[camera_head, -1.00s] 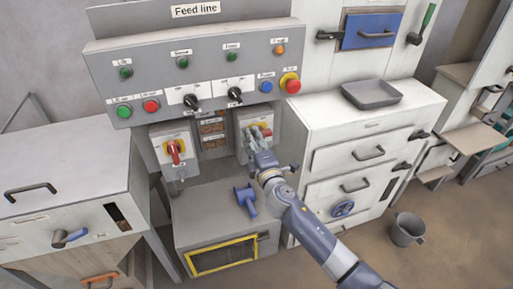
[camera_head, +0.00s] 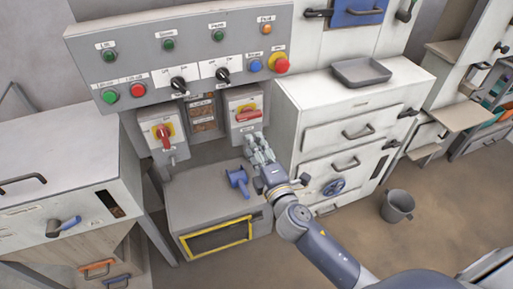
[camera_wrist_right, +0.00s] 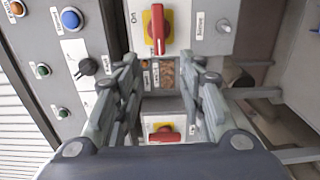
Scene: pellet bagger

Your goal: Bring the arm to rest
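My right arm (camera_head: 324,250) reaches in from the lower right. Its gripper (camera_head: 259,146) is in front of and below the right switch box, apart from the red handle (camera_head: 249,114), which lies level on its yellow plate. In the right wrist view the gripper (camera_wrist_right: 165,78) has its two fingers spread with nothing between them. A level red handle (camera_wrist_right: 163,134) shows low between the fingers, and an upright red handle (camera_wrist_right: 157,30) shows beyond them. My left gripper is not in view.
A blue fitting (camera_head: 238,181) stands on the low grey cabinet (camera_head: 190,205), close left of the gripper. The left switch box has a red handle (camera_head: 164,136). A white drawer cabinet (camera_head: 345,108) with a grey tray (camera_head: 361,71) stands right. A bucket (camera_head: 397,206) sits on open floor.

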